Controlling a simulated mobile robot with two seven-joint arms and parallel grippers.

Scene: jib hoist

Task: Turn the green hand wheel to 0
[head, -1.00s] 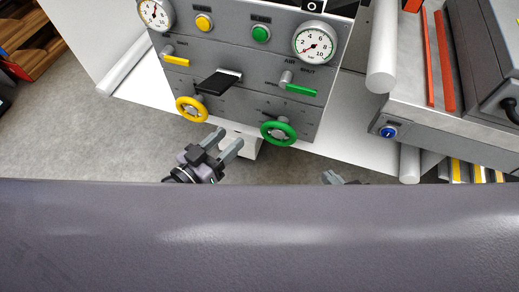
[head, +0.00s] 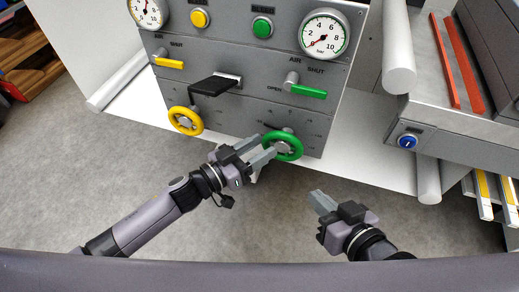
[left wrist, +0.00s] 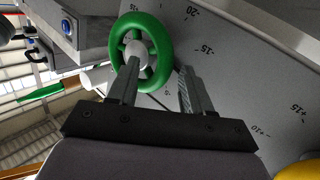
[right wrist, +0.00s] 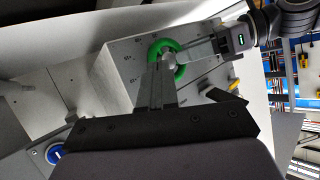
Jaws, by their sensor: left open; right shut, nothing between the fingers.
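The green hand wheel (head: 283,133) is on the lower right of the grey control panel, with scale marks around it. In the left wrist view the wheel (left wrist: 141,27) lies just beyond my fingers, its pale hub near one fingertip. My left gripper (head: 260,150) is open, its fingertips at the wheel's left edge; I cannot tell whether they touch it. My right gripper (head: 318,200) is shut and empty, below and right of the wheel and apart from it. In the right wrist view the wheel (right wrist: 181,70) is partly hidden behind my fingers. The wheel's pointer reading is not legible.
The yellow hand wheel (head: 186,120) is left of the green one. A black lever (head: 212,85), the green valve handle (head: 309,91) and the yellow valve handle (head: 169,64) stick out above. A cabinet with a blue knob (head: 407,142) stands at right. Floor below is clear.

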